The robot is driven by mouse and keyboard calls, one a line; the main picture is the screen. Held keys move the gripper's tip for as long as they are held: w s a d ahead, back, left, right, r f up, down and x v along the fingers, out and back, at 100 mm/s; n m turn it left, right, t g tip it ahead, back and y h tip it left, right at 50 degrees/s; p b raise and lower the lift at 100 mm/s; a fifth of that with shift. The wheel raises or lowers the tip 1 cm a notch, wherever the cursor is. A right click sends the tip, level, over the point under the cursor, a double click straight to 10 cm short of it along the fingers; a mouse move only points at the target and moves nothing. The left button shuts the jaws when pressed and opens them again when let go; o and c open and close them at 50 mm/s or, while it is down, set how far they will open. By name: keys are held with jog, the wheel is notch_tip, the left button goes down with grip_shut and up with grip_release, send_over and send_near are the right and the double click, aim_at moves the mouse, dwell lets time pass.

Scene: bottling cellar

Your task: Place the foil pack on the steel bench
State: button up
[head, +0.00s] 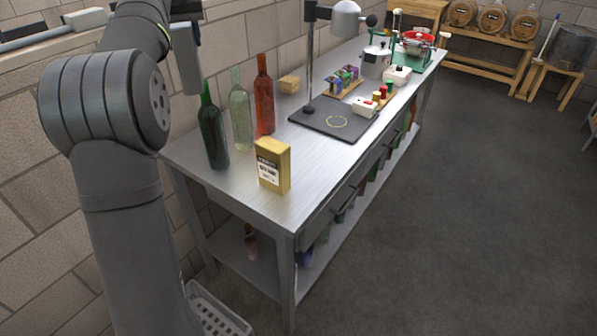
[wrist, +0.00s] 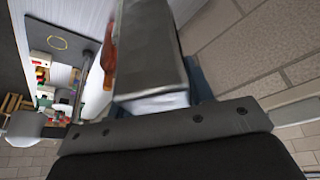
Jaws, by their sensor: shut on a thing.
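My gripper (head: 185,12) is high at the left in the head view, partly behind my own arm, above the wall-side end of the bench. It is shut on a plain grey pack, which I take as the foil pack (head: 187,65). The pack hangs in the air, clear of the bench. In the wrist view the foil pack (wrist: 150,45) fills the upper middle, grey with a pale end; my fingertips are mostly hidden there. The steel bench (head: 235,185) runs from the near left to the back, with bare metal at its near end.
A green bottle (head: 212,130), a clear bottle (head: 240,115) and a red bottle (head: 264,95) stand near the bench's wall side. A yellow box (head: 272,165) stands near the front end. A dark mat (head: 312,120) with a lamp post lies beyond. The brick wall is close.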

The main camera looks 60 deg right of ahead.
jog(key=s+d+r+m, duration=0.1)
jog(key=s+d+m, duration=0.2)
jog(key=s+d, duration=0.95)
jog(key=s+d+f+m+g+h, duration=0.1)
jog(key=s+d+f, duration=0.2)
jog(key=s+f, duration=0.65)
jog(key=s+d+f+m+g, duration=0.15)
jog(key=s+d+f, duration=0.25)
jog(key=s+f, duration=0.55)
jog(key=w+f, duration=1.2)
jog(key=shift+w+d+f+t, duration=0.25)
jog(key=shift+d+f+t, duration=0.1)
jog(key=shift+d+t, duration=0.1)
jog(key=shift+f, duration=0.1)
jog(key=o, duration=1.4)
jog(key=shift+f, duration=0.1)
jog(key=shift+c, duration=0.2)
jog(key=v, duration=1.2)
jog(key=shift+a, duration=0.25)
